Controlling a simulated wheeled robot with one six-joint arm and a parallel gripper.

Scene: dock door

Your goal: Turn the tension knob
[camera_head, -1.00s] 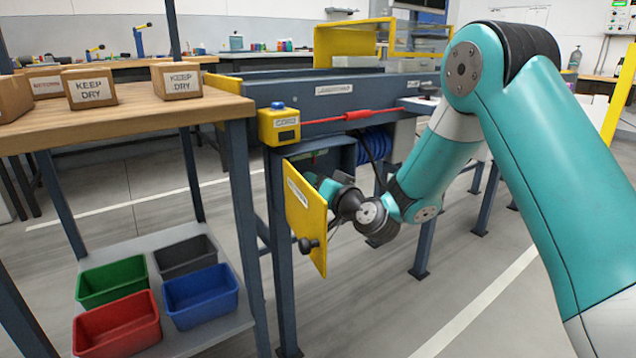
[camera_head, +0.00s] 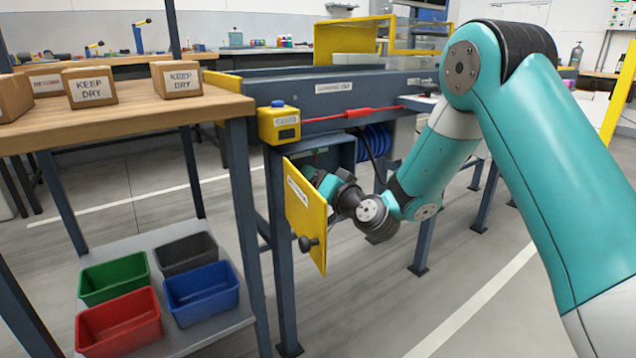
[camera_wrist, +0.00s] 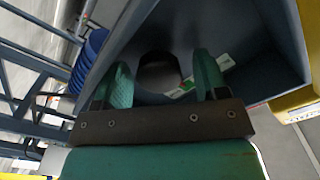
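A dark round knob-like thing (camera_wrist: 160,74) shows inside a blue-grey box (camera_wrist: 255,50) in the wrist view. My gripper (camera_wrist: 162,68) has its two teal fingers spread, one on each side of it, with gaps visible. I cannot tell how deep the fingers reach beside it. In the head view the box (camera_head: 343,152) hangs under the conveyor frame with its yellow door (camera_head: 305,225) swung open. My wrist is at the box opening, and the door hides the fingertips and the knob.
The open door with its black handle (camera_head: 308,244) stands close left of my wrist. Blue coiled hose (camera_head: 375,143) hangs right of the box. A workbench (camera_head: 120,118) with cartons and a shelf of coloured bins stand at left. Floor to the right is partly open.

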